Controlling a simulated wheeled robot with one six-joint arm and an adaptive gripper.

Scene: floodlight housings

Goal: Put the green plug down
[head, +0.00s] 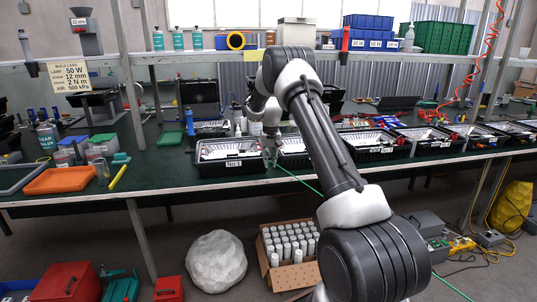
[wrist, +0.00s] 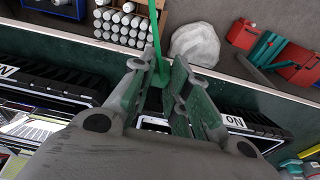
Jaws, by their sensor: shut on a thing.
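My gripper (head: 270,157) is over the workbench edge, at the gap between two black trays. In the wrist view its fingers (wrist: 158,74) are closed around the green plug (wrist: 160,78), which shows between the fingertips. A green cable (wrist: 154,30) runs from the plug away over the bench edge. In the head view the cable (head: 300,180) slants down to the right and passes behind my arm. The plug itself is too small to make out clearly there. Whether it touches the bench cannot be told.
A black tray (head: 231,170) with a label is left of my gripper; another tray (head: 293,161) is right of it, with several more beyond. An orange tray (head: 61,181) lies far left. A box of white cylinders (head: 266,277) and a pale rock (head: 215,262) are on the floor.

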